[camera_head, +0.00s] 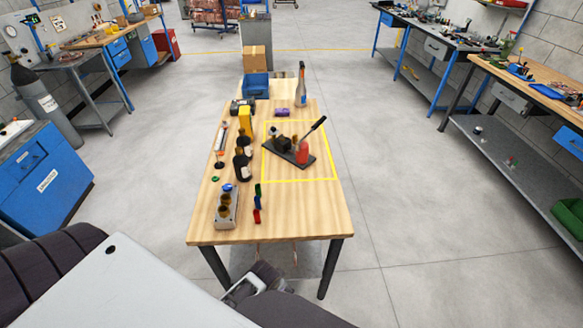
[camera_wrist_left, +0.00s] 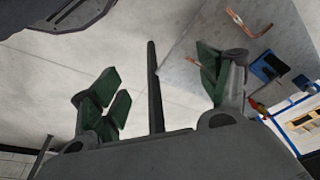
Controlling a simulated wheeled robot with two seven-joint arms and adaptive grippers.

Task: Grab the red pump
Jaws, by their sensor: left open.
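The red pump (camera_head: 303,152) stands on a dark base plate near the middle of the wooden table, with a long black handle (camera_head: 314,130) sloping up to the right. It lies inside the yellow-taped square. In the left wrist view my left gripper (camera_wrist_left: 163,92) is open, its green fingers wide apart with nothing between them touching. It looks away from the pump; I cannot make out the pump in that view. A grey piece of my own arm (camera_head: 262,286) shows below the table's front edge in the head view. My right gripper is not in view.
Workbenches stand at both sides, with open floor between.

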